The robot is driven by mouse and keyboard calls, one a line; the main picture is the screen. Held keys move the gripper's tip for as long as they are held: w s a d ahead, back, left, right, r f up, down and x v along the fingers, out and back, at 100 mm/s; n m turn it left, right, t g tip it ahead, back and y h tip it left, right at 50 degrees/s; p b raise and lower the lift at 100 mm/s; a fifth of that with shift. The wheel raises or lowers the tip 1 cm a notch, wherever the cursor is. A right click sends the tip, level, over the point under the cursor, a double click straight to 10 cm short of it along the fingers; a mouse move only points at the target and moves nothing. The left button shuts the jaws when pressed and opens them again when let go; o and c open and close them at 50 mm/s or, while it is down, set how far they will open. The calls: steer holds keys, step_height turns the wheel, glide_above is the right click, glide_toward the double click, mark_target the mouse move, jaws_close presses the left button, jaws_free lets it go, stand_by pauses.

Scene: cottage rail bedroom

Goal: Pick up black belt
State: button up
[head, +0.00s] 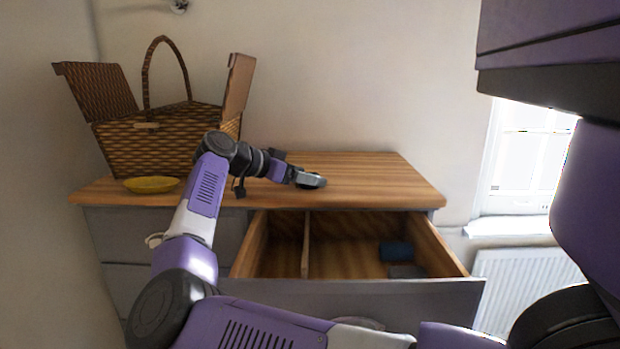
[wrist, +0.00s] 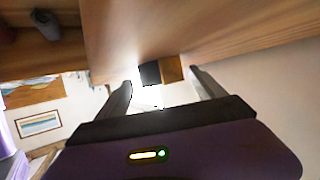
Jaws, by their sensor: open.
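I cannot clearly pick out a black belt. A dark blue item (head: 397,250) and a flat dark grey item (head: 407,271) lie in the right compartment of the open drawer (head: 375,290); their exact kinds are too small to tell. My gripper (head: 312,180) is just over the wooden dresser top (head: 370,170), behind the open drawer, apart from both items. In the wrist view my gripper (wrist: 162,85) has its fingers spread with nothing held. A dark rounded item (wrist: 45,25) shows at the upper left.
The dresser top's right side is clear. A radiator (head: 525,280) is at right.

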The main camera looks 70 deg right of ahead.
steer(key=shift+s+d+f, duration=0.25)
steer(key=shift+s+d, duration=0.1)
steer(key=shift+d, duration=0.15)
steer(key=c, duration=1.7)
